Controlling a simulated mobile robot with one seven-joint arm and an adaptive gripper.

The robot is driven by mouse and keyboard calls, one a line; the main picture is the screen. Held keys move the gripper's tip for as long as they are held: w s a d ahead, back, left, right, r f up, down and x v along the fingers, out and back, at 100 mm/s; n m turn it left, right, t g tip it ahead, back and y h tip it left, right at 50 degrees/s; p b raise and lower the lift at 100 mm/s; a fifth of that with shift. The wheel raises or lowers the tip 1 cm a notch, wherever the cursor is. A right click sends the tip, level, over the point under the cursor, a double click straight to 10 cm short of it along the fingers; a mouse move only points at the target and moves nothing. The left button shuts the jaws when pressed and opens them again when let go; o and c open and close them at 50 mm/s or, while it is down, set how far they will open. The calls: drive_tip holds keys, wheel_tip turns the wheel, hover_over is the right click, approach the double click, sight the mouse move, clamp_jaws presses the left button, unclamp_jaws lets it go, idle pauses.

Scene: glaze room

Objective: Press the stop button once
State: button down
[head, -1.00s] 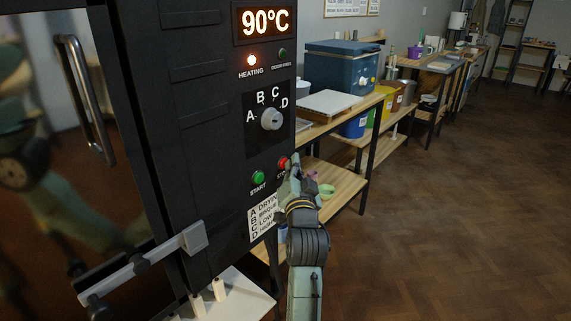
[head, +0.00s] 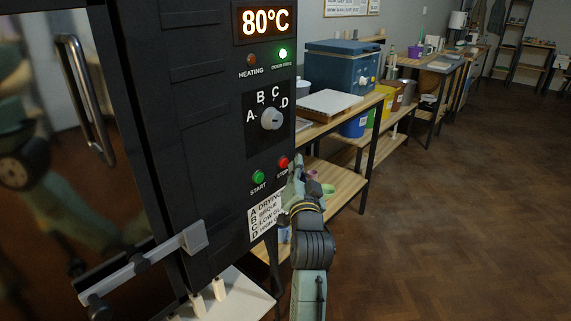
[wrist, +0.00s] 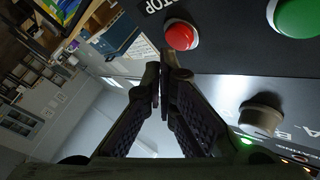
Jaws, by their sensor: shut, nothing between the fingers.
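The red stop button (head: 283,162) is on the dark kiln panel, right of the green start button (head: 258,177). My gripper (head: 297,165) is just to the right of the stop button, in front of the panel. The display (head: 264,21) reads 80°C. The heating lamp (head: 252,60) is dark and the green lamp (head: 283,54) beside it is lit.
A selector dial (head: 271,118) sits above the buttons. The door handle (head: 85,98) and a latch bar (head: 145,265) are at the left. Wooden shelves (head: 335,180) with a blue box (head: 341,68) stand right of the kiln. The floor at the right is clear.

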drive_tip(key=shift+s+d, duration=0.1)
drive_tip(key=s+d, duration=0.1)
drive_tip(key=d, duration=0.1)
drive_tip(key=s+d, duration=0.2)
idle(0.6)
drive_tip(key=shift+f, duration=0.1)
idle(0.5)
